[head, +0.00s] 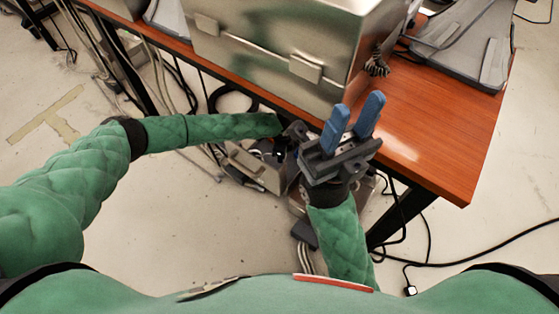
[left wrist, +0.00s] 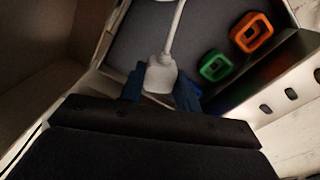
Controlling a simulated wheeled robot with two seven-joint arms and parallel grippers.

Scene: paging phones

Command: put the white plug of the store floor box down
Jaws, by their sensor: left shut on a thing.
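In the left wrist view the white plug (left wrist: 160,77), with its white cord running up, sits between the blue fingers of my left gripper (left wrist: 160,90), which is shut on it. Beyond it is the dark interior of an open box, probably the store floor box (left wrist: 130,35). A green frame (left wrist: 215,66) and an orange frame (left wrist: 251,32) show there. In the head view a metal box (head: 258,169) stands below the table edge by my left forearm's end; the left fingers and plug are hidden there. My right gripper (head: 358,108) is raised, blue fingers apart and empty.
The wooden table (head: 440,140) carries a large metal case (head: 285,45) and a grey device (head: 462,45). Cables hang and lie around the table legs. Another white plug (head: 410,290) on a black cable lies on the floor.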

